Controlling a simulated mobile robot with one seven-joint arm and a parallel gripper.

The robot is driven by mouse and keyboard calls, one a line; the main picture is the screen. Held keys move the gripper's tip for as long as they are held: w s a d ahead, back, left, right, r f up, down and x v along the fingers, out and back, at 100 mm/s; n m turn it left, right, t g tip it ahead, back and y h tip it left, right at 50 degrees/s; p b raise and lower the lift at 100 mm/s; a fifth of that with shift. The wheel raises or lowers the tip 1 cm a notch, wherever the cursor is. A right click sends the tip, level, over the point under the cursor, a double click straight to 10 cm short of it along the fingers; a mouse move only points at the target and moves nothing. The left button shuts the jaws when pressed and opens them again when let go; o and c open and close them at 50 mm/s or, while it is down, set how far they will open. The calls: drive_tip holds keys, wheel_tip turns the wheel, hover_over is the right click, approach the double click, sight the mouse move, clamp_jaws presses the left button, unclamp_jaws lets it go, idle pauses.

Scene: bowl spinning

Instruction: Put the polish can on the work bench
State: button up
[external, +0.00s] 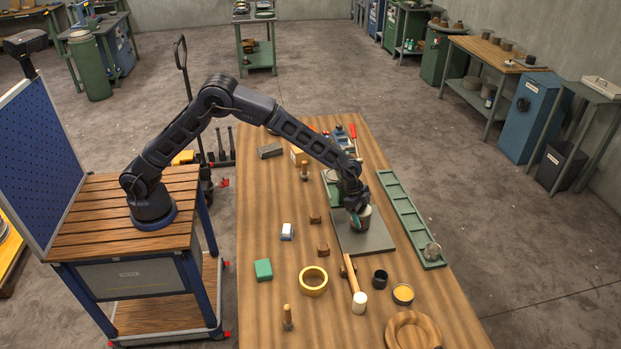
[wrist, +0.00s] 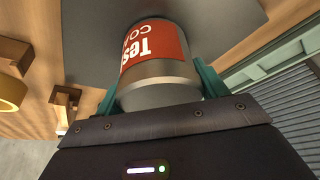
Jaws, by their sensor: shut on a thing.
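A metal can with a red label (wrist: 152,45) is between the teal fingers of my gripper (wrist: 150,95) in the wrist view. Only part of the label text shows, so I cannot read whether it says polish. In the external view my gripper (external: 359,210) is shut on this can (external: 364,220), over a flat grey plate (external: 375,243) on the long wooden work bench (external: 262,215). The gripper partly hides the can there. I cannot tell whether its bottom touches the plate.
A green divided tray (external: 408,215) lies right of the plate. A green block (external: 263,270) is at left. The bench's left strip is mostly clear.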

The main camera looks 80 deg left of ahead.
drive_tip(key=o, duration=1.2)
drive_tip(key=shift+f, duration=0.15)
drive_tip(key=shift+c, duration=0.2)
